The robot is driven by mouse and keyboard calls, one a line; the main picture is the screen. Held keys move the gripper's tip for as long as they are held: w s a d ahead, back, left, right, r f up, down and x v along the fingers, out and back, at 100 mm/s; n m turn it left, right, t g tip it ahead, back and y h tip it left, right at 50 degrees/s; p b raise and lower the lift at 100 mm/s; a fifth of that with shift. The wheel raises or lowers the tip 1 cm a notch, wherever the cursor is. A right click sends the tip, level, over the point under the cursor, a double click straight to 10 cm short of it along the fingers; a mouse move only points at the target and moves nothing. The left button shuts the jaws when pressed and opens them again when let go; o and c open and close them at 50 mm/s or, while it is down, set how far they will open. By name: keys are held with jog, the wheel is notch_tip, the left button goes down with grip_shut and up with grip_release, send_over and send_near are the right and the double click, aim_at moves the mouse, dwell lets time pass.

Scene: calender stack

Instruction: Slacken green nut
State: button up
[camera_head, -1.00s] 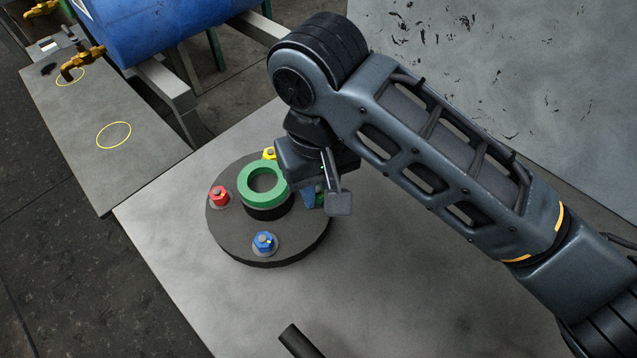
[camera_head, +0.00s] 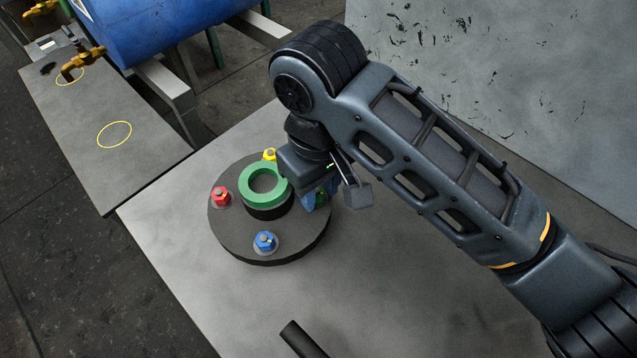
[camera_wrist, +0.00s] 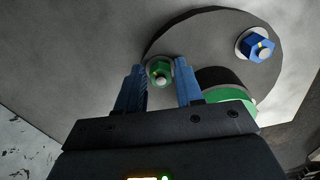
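The green nut (camera_wrist: 159,71) sits on a bolt with a pale tip on the dark round flange (camera_wrist: 188,32), seen in the wrist view. My gripper (camera_wrist: 160,66) has its two blue fingers on either side of the nut, with a narrow gap at least on the right. It looks open around the nut; whether a finger touches it I cannot tell. In the head view my gripper (camera_head: 316,197) points down at the right side of the flange (camera_head: 232,228), and the green nut is mostly hidden behind the fingers and wrist.
A green ring (camera_head: 264,183) on a black hub stands at the flange's centre, close to my gripper. Blue (camera_head: 265,241), red (camera_head: 220,196) and yellow (camera_head: 269,155) nuts sit around it. A dark bar (camera_head: 300,338) lies at the front. The table's right side is bare.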

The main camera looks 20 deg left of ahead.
aim_at(318, 195)
jog(key=shift+r, duration=0.1)
notch_tip(318, 195, up, 7)
jog(key=shift+r+p, duration=0.2)
jog(key=shift+p, duration=0.2)
jog(key=shift+r, duration=0.15)
jog(key=shift+s, duration=0.1)
dwell(0.3)
